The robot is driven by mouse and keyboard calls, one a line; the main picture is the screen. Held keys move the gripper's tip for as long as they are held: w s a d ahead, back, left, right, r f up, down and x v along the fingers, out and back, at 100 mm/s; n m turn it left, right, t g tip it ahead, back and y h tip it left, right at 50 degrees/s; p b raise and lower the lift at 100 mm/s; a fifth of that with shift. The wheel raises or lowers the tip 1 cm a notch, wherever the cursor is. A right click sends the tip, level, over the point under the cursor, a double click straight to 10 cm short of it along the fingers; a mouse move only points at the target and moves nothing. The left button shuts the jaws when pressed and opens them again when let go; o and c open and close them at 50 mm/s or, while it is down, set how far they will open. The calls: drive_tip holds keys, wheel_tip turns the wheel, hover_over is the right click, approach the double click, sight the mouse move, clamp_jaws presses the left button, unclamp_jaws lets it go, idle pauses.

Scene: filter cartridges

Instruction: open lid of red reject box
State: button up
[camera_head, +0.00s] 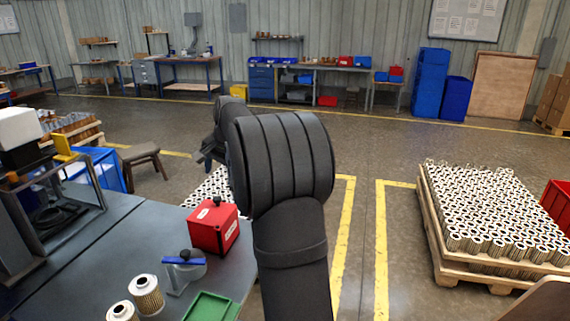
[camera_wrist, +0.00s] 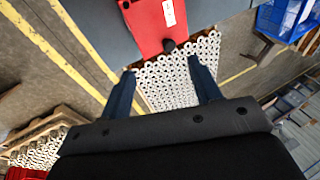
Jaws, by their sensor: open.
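The red reject box (camera_head: 214,231) stands on the grey bench near its far right edge, with a black knob on top and a white label. Its lid looks closed. In the wrist view the red box (camera_wrist: 146,22) is at the top, with a black knob (camera_wrist: 168,45) at its lower edge. My gripper (camera_wrist: 161,67) is open and empty, its two dark blue fingers spread below the box in the picture and apart from it. In the head view my arm hides most of the gripper.
On the bench, a clear container with a blue bar (camera_head: 184,268), metal filter cartridges (camera_head: 146,294) and a green tray (camera_head: 211,306) stand in front of the box. Many cartridges stand on a pallet (camera_head: 440,254) at right. A blue bin (camera_head: 105,170) is at left.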

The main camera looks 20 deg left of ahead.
drive_tip(key=w+d+f+t, duration=0.1)
drive_tip(key=d+f+t, duration=0.1)
drive_tip(key=w+d+f+n+t, duration=0.1)
drive_tip(key=w+d+f+t, duration=0.1)
drive_tip(key=shift+w+d+f+h, duration=0.2)
drive_tip(key=shift+w+f+h, duration=0.1)
drive_tip(key=shift+c, duration=0.3)
drive_tip(key=n+t+y, duration=0.3)
drive_tip(key=n+y, duration=0.3)
drive_tip(key=n, duration=0.2)
approach(217, 198)
drive_tip(key=x, duration=0.8)
drive_tip(key=shift+w+a+f, duration=0.1)
drive_tip(key=shift+w+f, duration=0.05)
drive_tip(key=shift+c, duration=0.4)
clamp_jaws()
